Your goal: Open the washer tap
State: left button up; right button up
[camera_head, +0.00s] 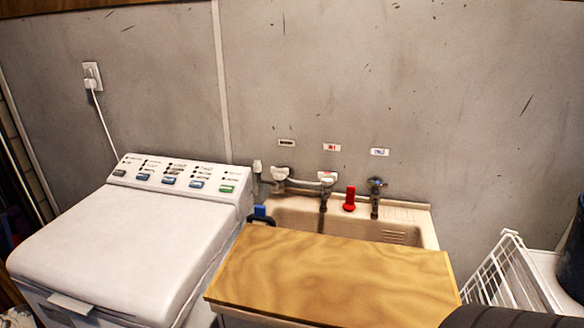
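Three wall taps sit over the sink at the back. The left tap (281,173) is pale, below a label (286,142) with dark print too small to read, and close to the washer (135,245). The middle tap (326,178) has a pale top and a dark spout, below a label with red print (331,147). The right tap (376,184) is dark with a bluish top, below a label with blue print (379,152). I cannot tell whether any tap is open; no running water shows. Neither of my grippers is in view.
A wooden board (335,278) covers the front of the beige sink (425,230). A red upright object (349,199) stands between the middle and right taps. A blue item (260,212) is at the sink's left edge. A white wire rack (505,270) stands right.

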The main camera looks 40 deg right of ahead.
aim_at(279, 173)
jog(key=z, duration=1.15)
